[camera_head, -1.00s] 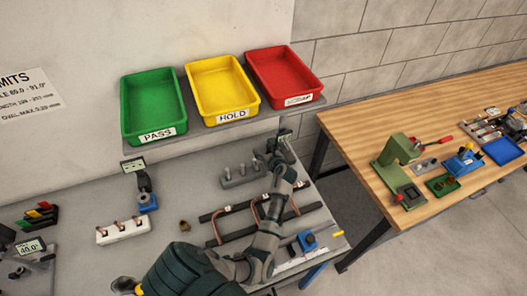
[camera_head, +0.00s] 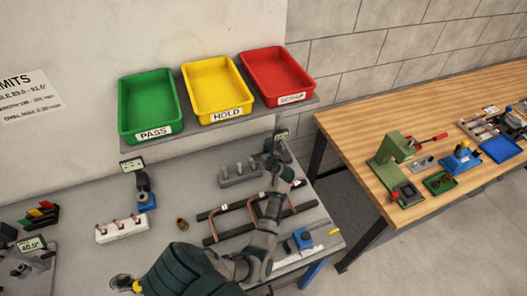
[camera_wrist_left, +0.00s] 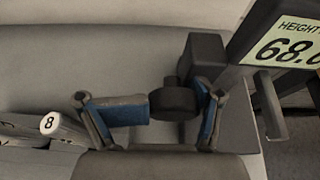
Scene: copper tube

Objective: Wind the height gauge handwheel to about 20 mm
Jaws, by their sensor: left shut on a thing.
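The height gauge stands at the back right of the grey bench, its small display (camera_head: 281,135) just behind my gripper. In the left wrist view its display (camera_wrist_left: 288,42) reads HEIGHT and 68 point something, with the last digit cut off. The dark round handwheel (camera_wrist_left: 175,101) sits on a grey block of the gauge. My left gripper (camera_head: 275,152) reaches it from the front. In the left wrist view the blue-padded fingers (camera_wrist_left: 180,113) are shut on the handwheel, one on each side. My right gripper is not in view.
Green, yellow and red bins (camera_head: 215,88) stand on a shelf above the bench. A grey block with pegs (camera_head: 240,175) and a rack with copper tubes (camera_head: 225,222) lie close to my left arm. A wooden bench (camera_head: 360,130) stands to the right.

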